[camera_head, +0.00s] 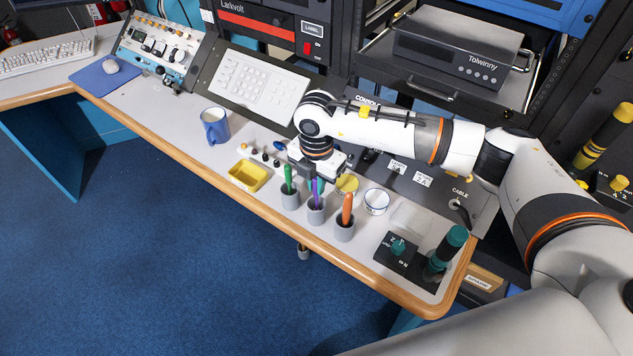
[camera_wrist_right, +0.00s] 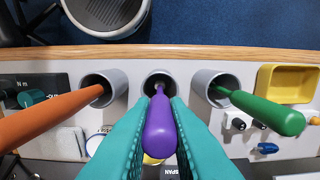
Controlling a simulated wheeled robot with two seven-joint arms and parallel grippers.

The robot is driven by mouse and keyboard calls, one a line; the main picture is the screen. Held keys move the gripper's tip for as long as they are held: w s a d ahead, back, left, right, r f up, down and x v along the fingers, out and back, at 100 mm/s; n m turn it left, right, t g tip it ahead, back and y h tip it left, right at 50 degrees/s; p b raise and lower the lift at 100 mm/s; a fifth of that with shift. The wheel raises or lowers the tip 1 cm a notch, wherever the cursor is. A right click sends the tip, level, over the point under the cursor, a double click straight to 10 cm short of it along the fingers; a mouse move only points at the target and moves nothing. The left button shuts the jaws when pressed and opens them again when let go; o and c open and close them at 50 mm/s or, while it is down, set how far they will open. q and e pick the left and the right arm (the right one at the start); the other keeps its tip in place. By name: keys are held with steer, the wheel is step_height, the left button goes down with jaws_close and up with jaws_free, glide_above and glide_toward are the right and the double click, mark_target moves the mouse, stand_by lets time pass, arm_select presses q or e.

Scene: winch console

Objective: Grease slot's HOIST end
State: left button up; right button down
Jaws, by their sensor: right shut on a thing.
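My right gripper (camera_head: 312,176) is over the desk's front part, shut on the upright purple handle (camera_head: 316,191) of a tool. In the right wrist view the teal fingers (camera_wrist_right: 160,112) stand on both sides of the purple handle (camera_wrist_right: 160,135). The tool's lower end is still inside the middle grey cup (camera_head: 316,214). A green-handled tool (camera_head: 288,177) and an orange-handled tool (camera_head: 347,208) stand in the cups on either side. A slot or HOIST mark cannot be made out; my right arm covers part of the dark panel (camera_head: 453,190) behind. My left gripper is not in view.
A yellow tray (camera_head: 249,177) and blue mug (camera_head: 215,126) stand left of the cups. The wooden desk edge (camera_head: 215,180) runs close in front.

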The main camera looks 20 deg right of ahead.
steer(key=shift+r+p, duration=2.55)
steer(key=shift+r, duration=1.9)
steer(key=shift+f, duration=0.1)
